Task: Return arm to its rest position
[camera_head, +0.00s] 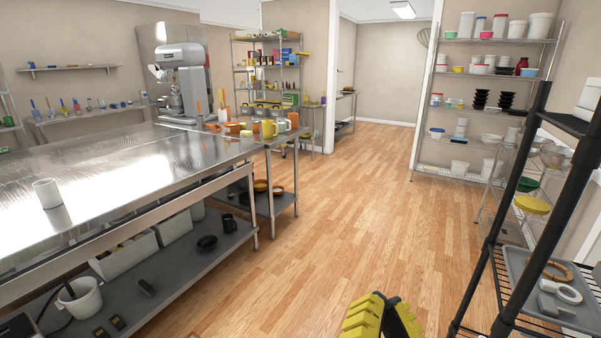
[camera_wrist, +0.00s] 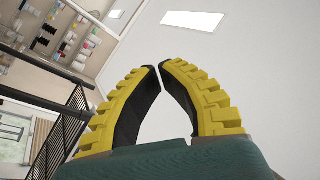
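My gripper (camera_head: 381,298) shows at the bottom centre of the head view, with yellow ribbed fingers and black inner pads. It is over the wooden floor, between the steel table and the black rack. In the wrist view my gripper (camera_wrist: 159,66) has its fingertips together, with an empty gap below them between the bowed fingers. It holds nothing. The wrist camera looks up past the fingers at a pale ceiling and a bright ceiling light (camera_wrist: 192,20). Most of my arm is out of view.
A long steel table (camera_head: 110,165) with a white cup (camera_head: 46,193) stands at left. A black rack (camera_head: 492,240) with a grey tray (camera_head: 518,262) stands close at right. A wire shelf (camera_head: 455,106) with containers is at the back right. The wooden floor (camera_head: 345,190) between is clear.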

